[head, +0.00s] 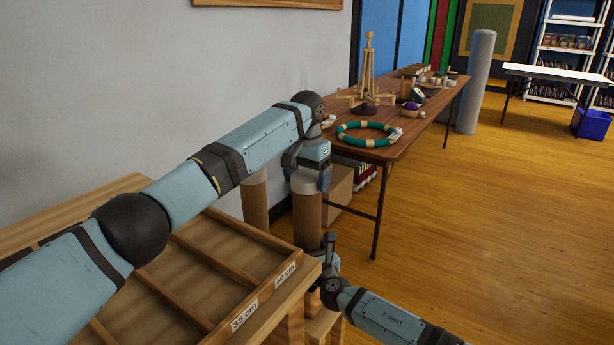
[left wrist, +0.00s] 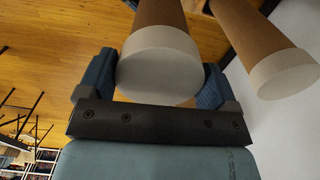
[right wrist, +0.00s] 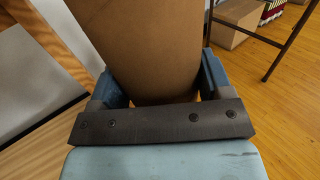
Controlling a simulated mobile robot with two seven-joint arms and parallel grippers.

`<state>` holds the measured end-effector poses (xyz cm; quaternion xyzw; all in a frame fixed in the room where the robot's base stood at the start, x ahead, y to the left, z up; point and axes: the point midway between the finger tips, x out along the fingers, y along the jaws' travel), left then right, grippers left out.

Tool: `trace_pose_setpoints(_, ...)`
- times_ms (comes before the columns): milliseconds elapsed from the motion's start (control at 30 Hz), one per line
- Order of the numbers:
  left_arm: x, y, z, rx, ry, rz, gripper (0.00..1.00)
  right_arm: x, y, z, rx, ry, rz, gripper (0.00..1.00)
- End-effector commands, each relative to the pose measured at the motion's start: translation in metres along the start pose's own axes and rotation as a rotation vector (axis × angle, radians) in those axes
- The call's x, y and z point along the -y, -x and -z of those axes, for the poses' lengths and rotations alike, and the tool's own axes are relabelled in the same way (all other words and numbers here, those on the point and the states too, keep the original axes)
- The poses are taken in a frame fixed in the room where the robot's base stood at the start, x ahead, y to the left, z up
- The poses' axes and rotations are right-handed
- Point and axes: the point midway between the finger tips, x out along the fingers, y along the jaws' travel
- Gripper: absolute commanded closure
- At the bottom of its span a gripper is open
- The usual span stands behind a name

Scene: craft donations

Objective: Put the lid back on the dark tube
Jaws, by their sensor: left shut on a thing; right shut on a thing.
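The dark tube (head: 307,216) stands upright beside the wooden bin, with the white lid (head: 304,184) at its top end. In the left wrist view the lid (left wrist: 157,72) covers the end of the brown tube (left wrist: 160,14), with no gap showing between them. My left gripper (head: 309,174) is above the tube, shut on the lid with a finger at each side. My right gripper (head: 323,254) is low at the tube, shut on its body; the right wrist view shows the brown wall (right wrist: 150,50) between the fingers. The tube's lower end is hidden.
A second, lighter brown tube (head: 255,204) with a white cap (left wrist: 285,74) stands close at the left. The divided wooden bin (head: 235,262) with length labels is in front. A long table (head: 400,150) with crafts and a cardboard box (head: 338,187) are behind. Open floor lies at right.

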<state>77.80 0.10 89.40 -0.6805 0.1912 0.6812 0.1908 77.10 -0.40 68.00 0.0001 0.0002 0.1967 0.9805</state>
Motion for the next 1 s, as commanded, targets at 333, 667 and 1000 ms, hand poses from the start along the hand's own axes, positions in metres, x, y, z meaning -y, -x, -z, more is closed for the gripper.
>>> trace_pose_setpoints(333,0.000,0.001,0.000,-0.001,0.000,0.001,0.37,0.000,0.000,0.000,0.000,0.000,0.000,0.70)
trace_pose_setpoints(667,0.000,-0.009,0.000,0.001,0.000,0.000,0.37,0.000,0.000,0.000,0.000,0.000,0.000,0.70)
trace_pose_setpoints(1000,0.000,-0.017,0.000,0.000,0.000,0.001,0.37,0.000,0.000,0.000,0.000,0.000,0.000,0.70)
